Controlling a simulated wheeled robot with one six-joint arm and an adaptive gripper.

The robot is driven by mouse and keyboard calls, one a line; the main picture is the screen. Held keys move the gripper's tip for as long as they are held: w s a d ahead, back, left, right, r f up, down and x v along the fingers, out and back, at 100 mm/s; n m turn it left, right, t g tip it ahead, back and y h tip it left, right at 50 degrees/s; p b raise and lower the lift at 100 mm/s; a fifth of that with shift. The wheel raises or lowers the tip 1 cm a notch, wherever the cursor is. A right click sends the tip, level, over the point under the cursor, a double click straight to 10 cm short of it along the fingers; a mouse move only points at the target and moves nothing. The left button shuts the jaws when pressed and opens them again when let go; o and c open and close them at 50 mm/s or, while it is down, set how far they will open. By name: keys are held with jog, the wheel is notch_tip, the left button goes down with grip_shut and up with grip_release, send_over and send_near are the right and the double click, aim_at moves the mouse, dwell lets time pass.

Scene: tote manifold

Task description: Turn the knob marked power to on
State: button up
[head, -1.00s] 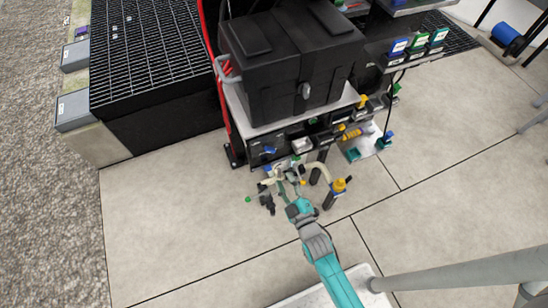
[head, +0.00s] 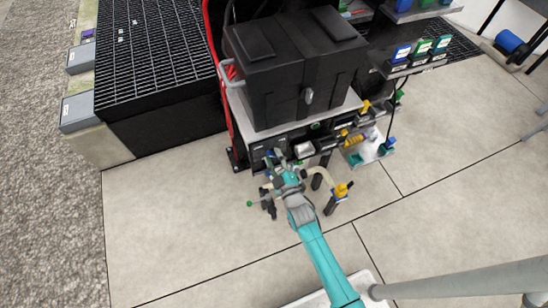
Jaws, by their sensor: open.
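A dark control panel (head: 262,149) runs along the front of the cart, below a large black case. A small blue knob (head: 268,158) sits at its left end, mostly covered by my gripper. No marking is readable at this size, so I cannot tell whether it is the power knob or how it is set. My gripper (head: 276,157) is open at the end of my teal arm, right in front of the panel's left part. I cannot tell whether its fingers touch the knob.
The black case (head: 285,80) stands on the cart top. A pale bent pipe with a yellow-topped fitting (head: 342,190) stands right of my wrist. A green ball-ended part (head: 250,203) is to the left. The floor (head: 180,210) at left is clear.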

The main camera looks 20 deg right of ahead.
jog(key=shift+w, duration=0.15)
jog(key=shift+c, duration=0.3)
grip_shut()
